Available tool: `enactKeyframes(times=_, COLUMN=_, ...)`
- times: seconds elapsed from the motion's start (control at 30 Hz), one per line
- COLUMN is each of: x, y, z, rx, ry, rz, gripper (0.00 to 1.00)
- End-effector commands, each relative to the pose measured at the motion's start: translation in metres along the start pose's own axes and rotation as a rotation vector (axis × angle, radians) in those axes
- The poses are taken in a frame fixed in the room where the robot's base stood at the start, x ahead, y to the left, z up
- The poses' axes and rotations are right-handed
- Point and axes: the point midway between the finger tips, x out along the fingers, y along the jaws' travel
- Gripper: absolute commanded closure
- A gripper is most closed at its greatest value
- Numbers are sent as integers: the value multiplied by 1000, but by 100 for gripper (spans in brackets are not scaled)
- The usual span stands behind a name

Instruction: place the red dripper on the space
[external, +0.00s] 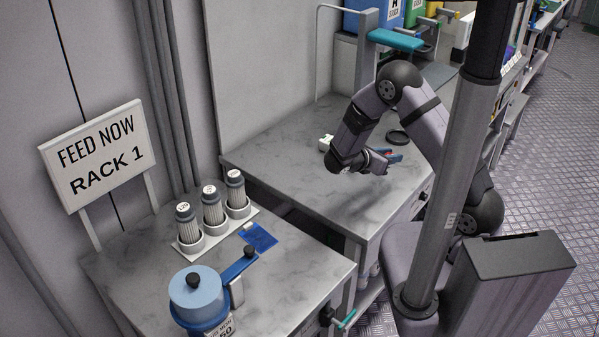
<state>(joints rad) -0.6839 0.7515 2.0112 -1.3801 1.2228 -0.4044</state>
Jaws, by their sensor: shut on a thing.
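My gripper (378,162) is low over the far marble counter, with its wrist to the left. It is shut on a small red part that I take for the red dripper (391,154); blue shows beside the red. The dripper is small here and partly hidden by the gripper, so its shape and any contact with the counter are unclear. I cannot tell which spot is the space.
A black round thing (397,138) and a small white item (325,143) are on the far counter (310,185). The near counter holds several labelled cylinders, including one at the front (188,226), a blue flat piece (259,237) and a blue lidded pot (197,297). A grey post (452,170) stands in front.

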Motion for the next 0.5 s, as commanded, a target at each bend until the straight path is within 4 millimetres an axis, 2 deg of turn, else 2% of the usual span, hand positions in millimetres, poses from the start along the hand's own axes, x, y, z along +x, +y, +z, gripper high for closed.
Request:
enactKeyframes(times=0.17, x=-8, y=7, z=-16, rx=-14, ry=0, rz=33, gripper=97)
enactKeyframes(times=0.27, x=-20, y=18, z=-33, rx=-30, ry=0, rz=76, gripper=97)
enactKeyframes(times=0.37, x=-42, y=33, z=-53, rx=-53, ry=0, rz=139, gripper=97)
enactKeyframes(times=0.5, x=-86, y=57, z=-85, rx=-97, ry=1, rz=254, gripper=97)
